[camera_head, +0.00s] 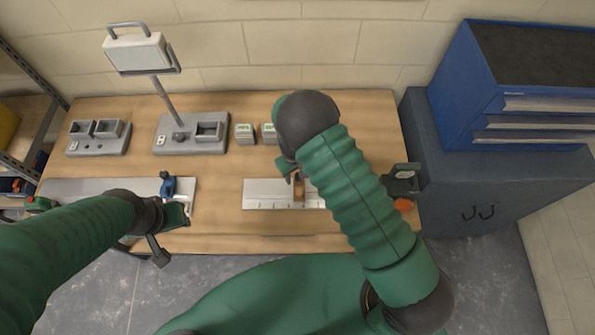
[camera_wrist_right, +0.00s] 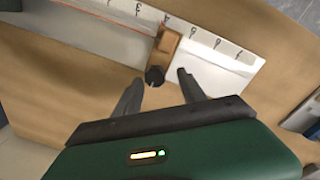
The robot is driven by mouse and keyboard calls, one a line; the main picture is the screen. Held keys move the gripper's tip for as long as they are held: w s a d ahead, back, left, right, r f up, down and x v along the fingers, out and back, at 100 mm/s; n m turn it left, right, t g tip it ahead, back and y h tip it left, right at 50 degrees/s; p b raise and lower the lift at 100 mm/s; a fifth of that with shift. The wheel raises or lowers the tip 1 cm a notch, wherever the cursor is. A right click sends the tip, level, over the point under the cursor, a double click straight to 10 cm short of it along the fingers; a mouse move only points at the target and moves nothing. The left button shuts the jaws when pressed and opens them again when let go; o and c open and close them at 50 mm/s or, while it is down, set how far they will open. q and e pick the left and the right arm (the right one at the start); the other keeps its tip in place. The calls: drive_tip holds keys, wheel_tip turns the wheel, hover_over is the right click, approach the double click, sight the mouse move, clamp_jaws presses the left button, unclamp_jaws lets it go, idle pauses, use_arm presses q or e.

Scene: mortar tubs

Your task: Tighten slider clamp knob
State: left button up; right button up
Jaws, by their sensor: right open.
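A brown slider clamp (camera_wrist_right: 168,45) sits across a white marked rail (camera_wrist_right: 215,65) in the right wrist view. Its round black knob (camera_wrist_right: 155,76) is at the slider's near end. My right gripper (camera_wrist_right: 160,92) is open, with its two dark fingers on either side of the space just short of the knob; I cannot tell whether they touch it. In the head view the slider (camera_head: 299,188) shows on the rail (camera_head: 262,195), below my right gripper (camera_head: 293,176), and the knob cannot be made out. My left gripper (camera_head: 168,236) is over the table's front left edge, its opening unclear.
A grey plate (camera_head: 90,188) with a blue clamp (camera_head: 167,186) lies near my left gripper. Grey trays (camera_head: 98,150), a display stand (camera_head: 190,147) and small boxes (camera_head: 245,133) stand behind. A blue drawer cabinet (camera_head: 462,90) is at right. Bare wood (camera_head: 220,180) separates plate and rail.

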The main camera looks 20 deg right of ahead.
drive_tip(key=shift+a+r, duration=0.1)
drive_tip(key=shift+a, duration=0.55)
drive_tip(key=c, duration=0.4)
drive_tip(key=shift+c, duration=1.4)
drive_tip(key=shift+d, duration=0.65)
clamp_jaws()
drive_tip(key=shift+s+d, duration=0.2)
drive_tip(key=shift+d, duration=0.1)
drive_tip(key=shift+a+m+b, duration=0.3)
drive_tip(key=shift+a+m, duration=0.1)
drive_tip(key=shift+m, duration=0.1)
drive_tip(key=m, duration=0.1)
drive_tip(key=m+b, duration=0.1)
drive_tip(key=m, duration=0.1)
drive_tip(key=shift+d+f, duration=0.2)
drive_tip(key=shift+f, duration=0.05)
drive_tip(key=m+b, duration=0.1)
drive_tip(key=m, duration=0.2)
drive_tip(key=shift+a+m, duration=0.15)
drive_tip(key=shift+m, duration=0.15)
drive_tip(key=m+b, duration=0.1)
drive_tip(key=m, duration=0.4)
drive_tip(key=shift+g, duration=0.4)
use_arm(q)
drive_tip(key=f, duration=0.4)
drive_tip(key=shift+s+a, duration=0.15)
drive_tip(key=shift+a, duration=0.2)
use_arm(e)
drive_tip(key=m, duration=0.5)
drive_tip(key=shift+r, duration=0.1)
